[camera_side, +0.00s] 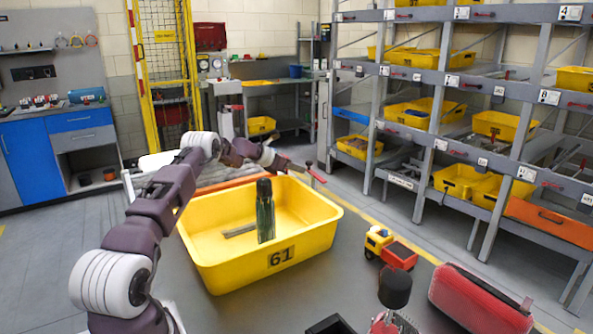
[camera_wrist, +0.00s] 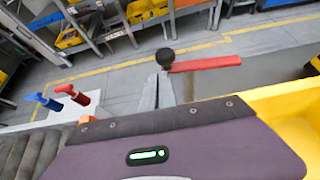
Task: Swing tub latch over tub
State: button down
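The yellow tub (camera_side: 215,270), marked 61, stands on the grey work surface. Its edge also shows at the right of the wrist view (camera_wrist: 295,103). The tub latch (camera_side: 317,175) is a red bar with a black ball knob at one end, at the tub's far side. In the wrist view the red latch bar (camera_wrist: 205,64) points right from the knob. My gripper (camera_side: 296,166) is low behind the tub's far rim, beside the latch. In the wrist view my gripper (camera_wrist: 160,76) has its grey fingers together, tips just below the knob. I cannot tell whether they touch it.
A dark green bottle (camera_side: 265,218) stands in the tub beside a grey bar (camera_side: 240,230). A toy truck (camera_side: 390,248) and a red case (camera_side: 480,300) lie right of the tub. Blue and red handles (camera_wrist: 70,93) stand left in the wrist view. Shelves with yellow bins fill the right.

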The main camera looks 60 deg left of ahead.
jog(key=shift+w+a+f, duration=0.1)
jog(key=shift+w+a, duration=0.15)
jog(key=shift+w, duration=0.25)
jog(key=shift+w+a, duration=0.25)
jog(key=shift+w, duration=0.3)
jog(key=s+a+r, duration=0.3)
jog(key=s+r, duration=0.2)
jog(key=s, duration=0.3)
jog(key=shift+a, duration=0.2)
dwell(0.4)
